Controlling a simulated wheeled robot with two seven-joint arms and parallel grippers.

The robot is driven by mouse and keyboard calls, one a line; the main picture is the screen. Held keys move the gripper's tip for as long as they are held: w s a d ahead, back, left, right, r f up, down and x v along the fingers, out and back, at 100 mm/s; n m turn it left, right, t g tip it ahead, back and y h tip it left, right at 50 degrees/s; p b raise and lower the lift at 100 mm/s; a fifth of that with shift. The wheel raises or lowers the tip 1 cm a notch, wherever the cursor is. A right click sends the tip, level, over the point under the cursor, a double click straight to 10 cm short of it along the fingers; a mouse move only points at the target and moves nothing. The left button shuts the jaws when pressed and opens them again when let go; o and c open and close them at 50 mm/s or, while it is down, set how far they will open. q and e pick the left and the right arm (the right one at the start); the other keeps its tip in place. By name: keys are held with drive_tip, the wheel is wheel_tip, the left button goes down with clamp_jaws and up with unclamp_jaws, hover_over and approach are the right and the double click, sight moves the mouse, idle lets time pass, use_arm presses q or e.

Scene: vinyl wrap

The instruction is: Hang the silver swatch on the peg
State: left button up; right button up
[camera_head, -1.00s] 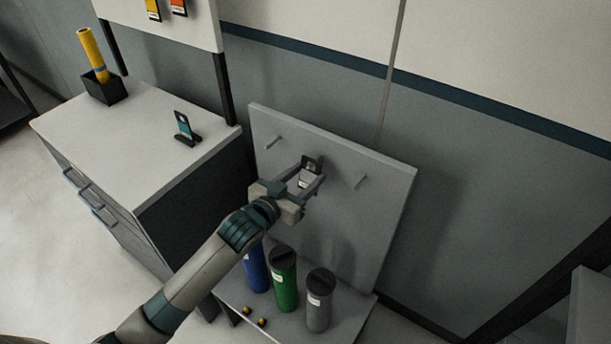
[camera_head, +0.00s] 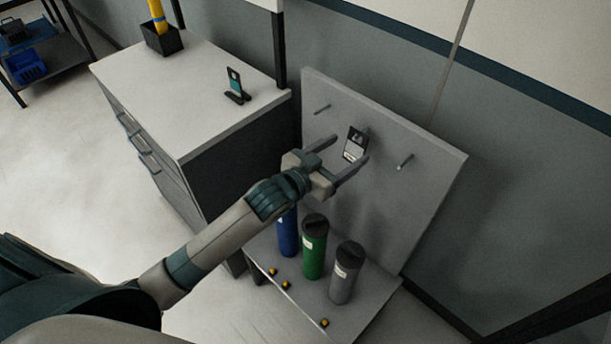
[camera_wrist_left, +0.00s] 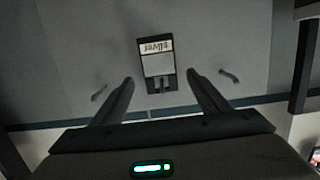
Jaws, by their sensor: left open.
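The silver swatch (camera_head: 355,145) is a small dark-framed card with a pale face. It hangs at the middle peg of the grey board (camera_head: 435,185). In the left wrist view the swatch (camera_wrist_left: 157,62) appears upside down with its "silver" label readable, and the middle peg (camera_wrist_left: 162,86) shows at its slot end. My left gripper (camera_head: 349,151) is open in front of the board. Its fingers stand apart on both sides of the swatch, with gaps, in the left wrist view (camera_wrist_left: 160,76). My right gripper is not in view.
Empty pegs stick out left (camera_head: 322,109) and right (camera_head: 405,161) of the swatch. Blue (camera_head: 287,232), green (camera_head: 314,247) and grey (camera_head: 345,272) rolls stand on the low shelf below. A cabinet (camera_head: 190,95) at left carries a small card stand (camera_head: 236,86) and a black holder (camera_head: 163,40).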

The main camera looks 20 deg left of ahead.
use_arm(q)
drive_tip(key=b+v, duration=0.3)
drive_tip(key=v, duration=1.1)
drive_tip(key=shift+s, duration=0.1)
drive_tip(key=shift+f, duration=0.1)
